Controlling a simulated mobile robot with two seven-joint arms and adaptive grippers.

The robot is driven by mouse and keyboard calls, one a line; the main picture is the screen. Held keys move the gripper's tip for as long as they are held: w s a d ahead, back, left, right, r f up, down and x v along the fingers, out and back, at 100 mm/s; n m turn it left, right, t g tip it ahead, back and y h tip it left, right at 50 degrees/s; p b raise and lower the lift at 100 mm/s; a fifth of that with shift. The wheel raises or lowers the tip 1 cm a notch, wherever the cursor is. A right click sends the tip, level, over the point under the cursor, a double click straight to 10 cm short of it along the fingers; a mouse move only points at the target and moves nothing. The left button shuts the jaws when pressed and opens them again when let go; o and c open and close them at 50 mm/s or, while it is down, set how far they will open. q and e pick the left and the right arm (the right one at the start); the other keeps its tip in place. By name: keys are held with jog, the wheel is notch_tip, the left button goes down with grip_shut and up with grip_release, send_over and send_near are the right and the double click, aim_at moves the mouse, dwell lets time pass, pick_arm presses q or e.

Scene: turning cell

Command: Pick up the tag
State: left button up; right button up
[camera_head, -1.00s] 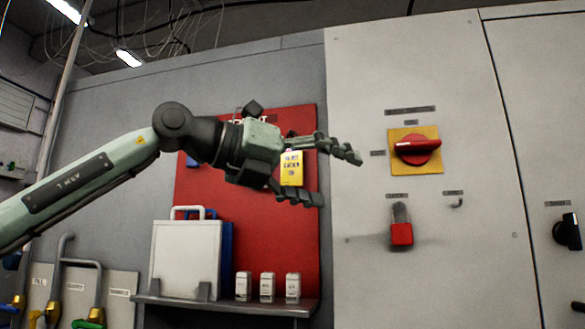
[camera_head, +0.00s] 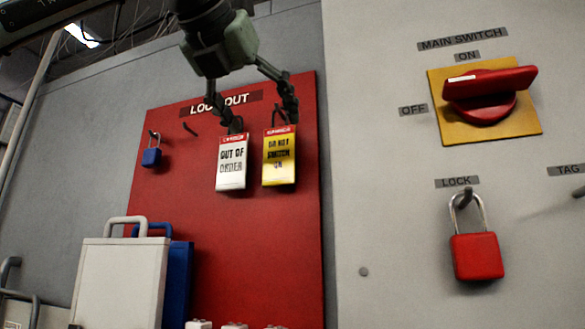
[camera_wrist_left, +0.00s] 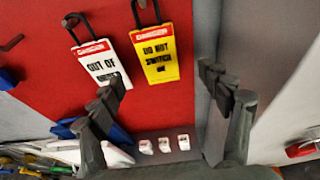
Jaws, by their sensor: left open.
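A yellow "DO NOT SWITCH ON" tag (camera_head: 279,160) and a white "OUT OF ORDER" tag (camera_head: 231,165) hang side by side on hooks on the red lockout board (camera_head: 225,240). My left gripper (camera_head: 264,113) is open, fingers pointing down at the tops of the tags in the head view; one fingertip overlaps each tag's hook area. Whether they touch is unclear. In the left wrist view the yellow tag (camera_wrist_left: 157,57) shows between and beyond the open fingers (camera_wrist_left: 168,90), and the white tag (camera_wrist_left: 97,62) is partly behind the left finger. My right gripper is out of view.
A blue padlock (camera_head: 152,155) hangs left on the board. A red padlock (camera_head: 476,256) hangs at LOCK, below the red main switch (camera_head: 488,95), whose handle lies near level. A hook (camera_head: 579,191) marked TAG is at the right edge. White and blue cases (camera_head: 120,285) stand below the board.

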aim_at(278, 150)
pick_arm(q)
jog(key=p+x, duration=0.2)
jog(key=x, duration=0.5)
jog(key=shift+w+f, duration=0.1)
jog(key=shift+w, duration=0.35)
jog(key=shift+a, duration=0.1)
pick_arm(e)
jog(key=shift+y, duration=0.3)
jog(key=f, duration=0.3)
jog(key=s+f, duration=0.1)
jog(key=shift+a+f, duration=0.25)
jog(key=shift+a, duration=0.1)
pick_arm(q)
jog(key=shift+c, duration=0.5)
jog(key=c, duration=1.1)
jog(key=shift+c, duration=0.2)
